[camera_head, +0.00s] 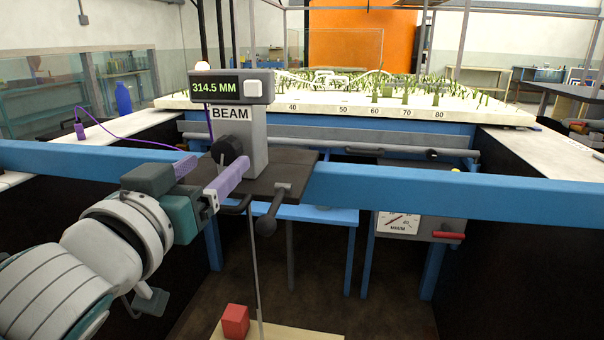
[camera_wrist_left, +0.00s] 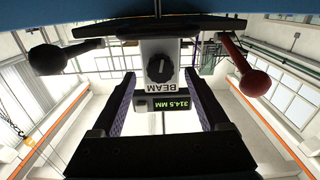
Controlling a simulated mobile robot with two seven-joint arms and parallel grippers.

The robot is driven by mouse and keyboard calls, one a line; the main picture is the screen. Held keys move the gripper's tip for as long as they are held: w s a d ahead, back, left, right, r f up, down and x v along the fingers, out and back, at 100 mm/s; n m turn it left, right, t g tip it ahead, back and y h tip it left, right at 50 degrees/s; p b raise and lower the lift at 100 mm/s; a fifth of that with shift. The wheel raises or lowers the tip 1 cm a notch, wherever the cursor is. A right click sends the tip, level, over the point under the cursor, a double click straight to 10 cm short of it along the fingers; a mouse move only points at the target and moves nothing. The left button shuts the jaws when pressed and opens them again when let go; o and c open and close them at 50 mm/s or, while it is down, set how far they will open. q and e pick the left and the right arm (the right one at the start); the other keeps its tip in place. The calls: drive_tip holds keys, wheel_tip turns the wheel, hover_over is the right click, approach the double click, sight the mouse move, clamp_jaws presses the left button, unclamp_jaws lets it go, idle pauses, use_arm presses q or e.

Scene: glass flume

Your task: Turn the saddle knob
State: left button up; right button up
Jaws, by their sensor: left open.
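The saddle is a grey post labelled BEAM (camera_head: 254,140) on a dark plate (camera_head: 290,172) across the blue beam. Its display (camera_head: 214,87) reads 314.5 MM. The black saddle knob (camera_head: 229,148) is on the post's front face. My left gripper (camera_head: 217,166) is open, with its purple-padded fingers at the knob. In the left wrist view the knob (camera_wrist_left: 160,68) shows between and beyond the spread fingers (camera_wrist_left: 162,82), with a gap on each side. I cannot tell how far the fingertips reach alongside it. My right gripper is out of view.
A black ball-ended lever (camera_head: 266,224) sticks out below the plate. The left wrist view also shows a red ball-ended lever (camera_wrist_left: 250,80). The blue beam (camera_head: 420,190) runs across. A red block (camera_head: 235,321) stands on a board below.

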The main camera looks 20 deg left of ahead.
use_arm(q)
drive_tip(key=v, duration=0.6)
drive_tip(key=shift+s, duration=0.15)
idle(0.3)
